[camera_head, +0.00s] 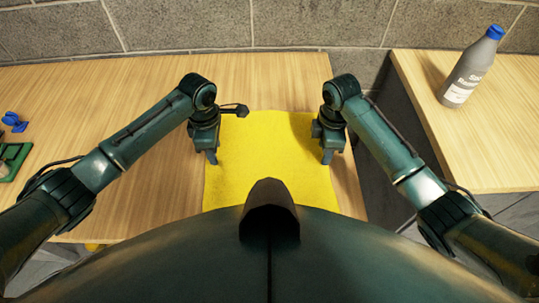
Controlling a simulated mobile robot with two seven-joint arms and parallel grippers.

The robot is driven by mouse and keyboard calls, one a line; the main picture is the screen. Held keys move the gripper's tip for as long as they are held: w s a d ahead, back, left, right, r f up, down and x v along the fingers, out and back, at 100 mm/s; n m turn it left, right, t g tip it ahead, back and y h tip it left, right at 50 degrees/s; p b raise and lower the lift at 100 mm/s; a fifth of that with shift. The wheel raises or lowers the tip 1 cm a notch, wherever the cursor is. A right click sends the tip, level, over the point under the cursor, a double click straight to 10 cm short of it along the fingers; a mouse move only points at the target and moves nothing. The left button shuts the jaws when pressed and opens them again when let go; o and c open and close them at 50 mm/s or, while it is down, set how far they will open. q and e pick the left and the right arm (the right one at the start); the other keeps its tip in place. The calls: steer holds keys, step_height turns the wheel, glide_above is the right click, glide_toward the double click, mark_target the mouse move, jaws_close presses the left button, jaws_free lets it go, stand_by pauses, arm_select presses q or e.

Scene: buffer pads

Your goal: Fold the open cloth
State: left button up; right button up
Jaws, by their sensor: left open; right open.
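A yellow cloth (262,150) lies flat and spread open on the wooden table in front of me. Its near edge is partly hidden by my own body. My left gripper (211,160) is open and points down at the cloth's left edge. My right gripper (327,158) is open and points down at the cloth's right edge. I see no cloth held in either gripper. I cannot tell whether the fingertips touch the cloth.
The wooden table (60,100) is clear to the left, apart from a blue item (14,121) and a green item (12,160) at the far left. A grey bottle with a blue cap (470,70) stands on a separate table (490,140) at right, across a gap. A block wall is behind.

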arm_select(q)
steer(key=shift+f, duration=0.4)
arm_select(e)
steer(key=shift+f, duration=0.4)
arm_select(q)
steer(key=shift+f, duration=0.2)
arm_select(e)
steer(key=shift+f, duration=0.15)
arm_select(q)
steer(key=shift+r, duration=0.1)
steer(key=shift+c, duration=0.4)
arm_select(e)
steer(key=shift+c, duration=0.4)
arm_select(q)
jaws_close()
arm_select(e)
jaws_close()
